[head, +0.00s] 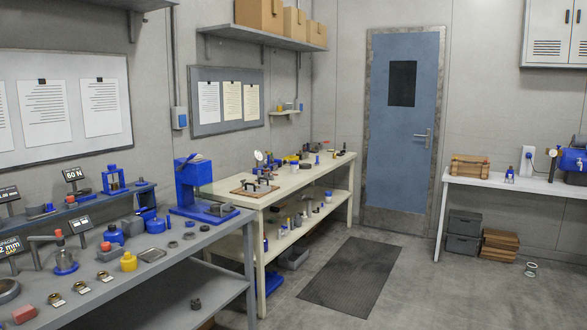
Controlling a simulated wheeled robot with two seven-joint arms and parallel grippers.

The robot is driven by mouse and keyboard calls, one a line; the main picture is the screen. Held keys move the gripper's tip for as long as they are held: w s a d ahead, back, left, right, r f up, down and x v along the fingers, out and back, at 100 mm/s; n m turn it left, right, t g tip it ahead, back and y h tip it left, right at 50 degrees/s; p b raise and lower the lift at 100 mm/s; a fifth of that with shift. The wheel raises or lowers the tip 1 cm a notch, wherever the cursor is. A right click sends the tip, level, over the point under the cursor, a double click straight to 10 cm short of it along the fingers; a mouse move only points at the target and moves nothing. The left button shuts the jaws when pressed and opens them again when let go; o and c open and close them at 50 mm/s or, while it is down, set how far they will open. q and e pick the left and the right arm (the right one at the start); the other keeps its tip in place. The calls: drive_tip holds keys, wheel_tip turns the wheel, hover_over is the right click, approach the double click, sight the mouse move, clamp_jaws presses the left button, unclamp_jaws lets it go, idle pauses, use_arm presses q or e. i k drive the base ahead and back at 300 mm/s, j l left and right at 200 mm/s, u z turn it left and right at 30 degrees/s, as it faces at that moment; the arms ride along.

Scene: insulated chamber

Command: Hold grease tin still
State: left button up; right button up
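Neither of my grippers is in view. I cannot tell for sure which small container is the grease tin. A yellow container (128,262) stands closer to the front of the same bench. Several dark rings and small metal parts lie around them. Nothing is seen touching these containers.
A blue press (192,187) stands at the bench's far end. Beyond it is a cream table (310,172) with many small items. A dark mat (357,274) lies on the open floor before a blue door (402,140). A white table (500,184) stands at the right.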

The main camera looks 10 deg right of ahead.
sight(294, 168)
drive_tip(key=i+l+z, duration=0.4)
drive_tip(key=i, duration=0.75)
drive_tip(key=i+l+z, duration=0.1)
drive_tip(key=i+z, duration=0.3)
drive_tip(key=i, duration=0.8)
drive_tip(key=i+l, duration=0.1)
drive_tip(key=i, duration=2.2)
drive_tip(key=i+l+u, duration=0.1)
drive_tip(key=i+u, duration=0.4)
drive_tip(key=i+l+u, duration=0.35)
drive_tip(key=i+u, duration=0.15)
drive_tip(key=i+l+u, duration=0.95)
drive_tip(key=l, duration=0.25)
drive_tip(key=k+j, duration=0.05)
drive_tip(key=k, duration=0.05)
